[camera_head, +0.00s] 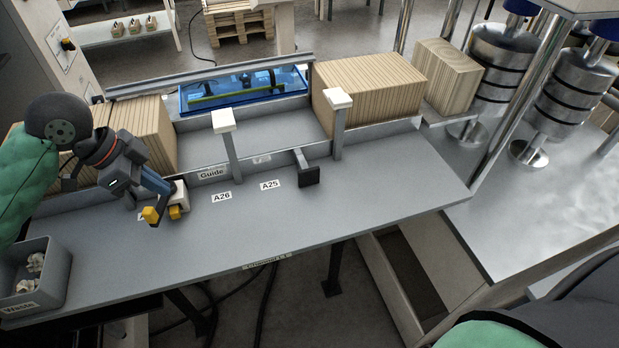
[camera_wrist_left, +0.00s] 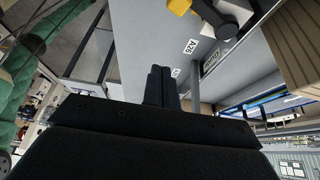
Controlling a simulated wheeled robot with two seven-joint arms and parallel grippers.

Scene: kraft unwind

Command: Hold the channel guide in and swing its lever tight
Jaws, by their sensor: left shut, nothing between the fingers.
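My left gripper (camera_head: 166,190) is shut and empty, low over the left part of the grey bench. Its dark fingers (camera_wrist_left: 160,87) are together in the wrist view. Right beside it in the head view is a pale block (camera_head: 180,197) with yellow ends (camera_head: 150,215); I take this as the channel guide and its lever, partly covered by the gripper. In the wrist view a yellow end (camera_wrist_left: 179,6) on a dark bar lies ahead of the fingertips, apart from them. A "Guide" label (camera_head: 211,173) is on the channel's front wall. My right gripper is not in view.
Two white-topped posts (camera_head: 223,121) (camera_head: 338,98) and a black-ended arm (camera_head: 308,176) stand along the channel. Wooden-looking stacks (camera_head: 368,88) flank it. A grey waste bin (camera_head: 58,270) is at the left.

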